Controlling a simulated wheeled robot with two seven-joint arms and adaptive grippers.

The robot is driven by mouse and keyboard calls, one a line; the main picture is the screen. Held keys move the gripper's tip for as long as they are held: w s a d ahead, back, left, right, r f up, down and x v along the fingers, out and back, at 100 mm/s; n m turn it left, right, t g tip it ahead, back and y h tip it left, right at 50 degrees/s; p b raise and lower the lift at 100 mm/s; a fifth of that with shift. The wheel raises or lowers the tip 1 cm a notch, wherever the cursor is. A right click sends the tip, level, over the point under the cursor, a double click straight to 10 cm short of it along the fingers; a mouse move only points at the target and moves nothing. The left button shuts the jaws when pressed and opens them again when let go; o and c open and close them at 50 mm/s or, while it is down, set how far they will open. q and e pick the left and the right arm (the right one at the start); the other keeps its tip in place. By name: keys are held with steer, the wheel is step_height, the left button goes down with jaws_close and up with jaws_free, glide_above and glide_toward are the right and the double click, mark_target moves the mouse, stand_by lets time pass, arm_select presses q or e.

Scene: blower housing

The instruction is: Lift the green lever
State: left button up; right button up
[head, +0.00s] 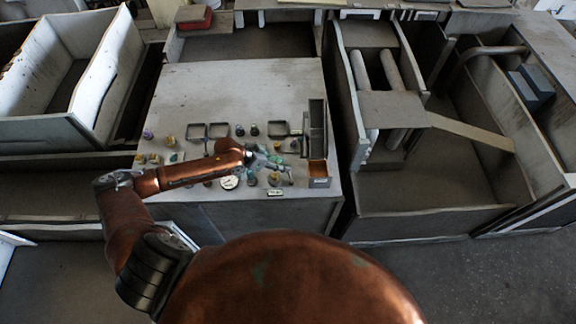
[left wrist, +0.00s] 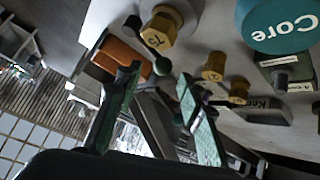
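My left gripper (head: 284,172) is over the right part of the control panel (head: 235,85). In the left wrist view its two greenish fingers (left wrist: 158,80) stand apart with nothing gripped between them. A dark lever with a round ball end (left wrist: 162,66) shows just beyond the fingertips, beside a gold hex nut (left wrist: 162,27). I cannot tell its colour as green, nor whether the fingers touch it. No lever is clearly green in the head view, where the arm hides part of the panel. My right gripper is not in view.
A teal "Core" button (left wrist: 280,22) and small gold knobs (left wrist: 213,66) are close to the right finger. An orange block (left wrist: 122,54) is near the left finger. An upright grey box (head: 318,130) stands at the panel's right. Walled bays flank the panel.

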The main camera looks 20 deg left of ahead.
arm_select(q)
steer(key=v, duration=0.6)
steer(key=shift+s+a+r, duration=0.15)
steer(key=shift+s+r, duration=0.05)
steer(key=shift+r, duration=0.05)
steer(key=shift+s+a, duration=0.1)
steer(key=shift+c, duration=0.8)
steer(key=s+a+m+b, duration=0.2)
steer(key=shift+a+f, duration=0.1)
steer(key=shift+a, duration=0.25)
steer(key=c, duration=0.5)
steer(key=shift+s+a+m, duration=0.3)
steer(key=shift+s+m, duration=0.05)
steer(key=shift+m, duration=0.25)
jaws_close()
steer(key=x, duration=0.3)
steer(key=p+x, duration=0.1)
steer(key=x, duration=0.1)
steer(key=p+x, duration=0.1)
steer(key=x, duration=0.2)
steer(key=shift+w+d, duration=0.4)
steer(key=shift+w+d+f, duration=0.15)
steer(key=shift+d+f, duration=0.05)
steer(key=shift+d, duration=0.05)
